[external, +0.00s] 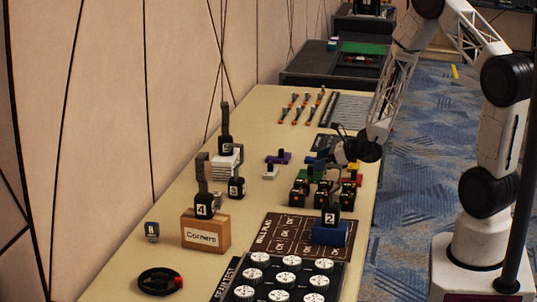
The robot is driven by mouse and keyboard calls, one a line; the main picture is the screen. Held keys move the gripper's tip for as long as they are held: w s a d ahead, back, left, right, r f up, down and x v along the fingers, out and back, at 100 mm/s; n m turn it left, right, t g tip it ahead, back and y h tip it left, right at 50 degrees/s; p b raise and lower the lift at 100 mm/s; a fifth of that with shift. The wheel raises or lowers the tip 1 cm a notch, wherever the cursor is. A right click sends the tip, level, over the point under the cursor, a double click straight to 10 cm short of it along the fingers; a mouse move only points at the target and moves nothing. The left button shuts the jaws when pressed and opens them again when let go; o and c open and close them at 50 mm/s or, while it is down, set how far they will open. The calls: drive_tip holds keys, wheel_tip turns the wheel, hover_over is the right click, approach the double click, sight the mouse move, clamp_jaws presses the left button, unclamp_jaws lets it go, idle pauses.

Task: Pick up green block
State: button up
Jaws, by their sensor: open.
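A green block (322,175) shows as a small patch among the coloured blocks toward the right edge of the long table, partly hidden behind black cube-like items. My gripper (330,157) hangs just above and behind this cluster. It is open, and nothing shows between its fingers. The dark fingers are small against the dark items, so the exact gap to the green block cannot be told.
Around it are a purple block (278,158), a blue block (312,160), a yellow block (351,166) and several black cubes (299,194). A cardboard box (206,233) and a blue block with a black "2" item (330,218) stand nearer. Bare tabletop (252,195) lies left of the cluster.

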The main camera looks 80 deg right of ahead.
sight(308, 174)
drive_tip(key=shift+f, duration=0.4)
drive_tip(key=shift+f, duration=0.55)
drive_tip(key=shift+x, duration=2.55)
drive_tip(key=shift+c, duration=0.5)
drive_tip(key=c, duration=0.6)
drive_tip(key=shift+o, duration=0.2)
drive_tip(key=shift+r, duration=0.1)
